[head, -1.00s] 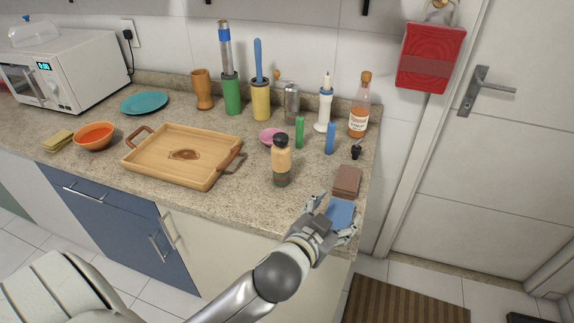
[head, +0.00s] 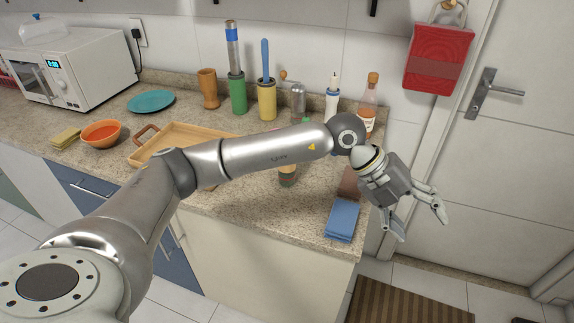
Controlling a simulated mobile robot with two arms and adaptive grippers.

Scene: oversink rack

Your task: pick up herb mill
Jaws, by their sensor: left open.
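The likely herb mill (head: 288,178), a jar with a dark cap and a greenish base in the earlier view, stands on the counter. Now only its lower part shows below my left forearm, which hides its top. My left gripper (head: 420,225) is open and empty. It appears beyond the counter's right end in the picture, to the right of the mill and apart from it. My right gripper is not in view.
A folded blue cloth (head: 342,219) and a partly covered brown cloth (head: 349,182) lie at the counter's right end. A wooden tray (head: 178,140) is left of the mill. Several bottles and a green holder (head: 238,97) stand along the wall. A door (head: 500,150) is at right.

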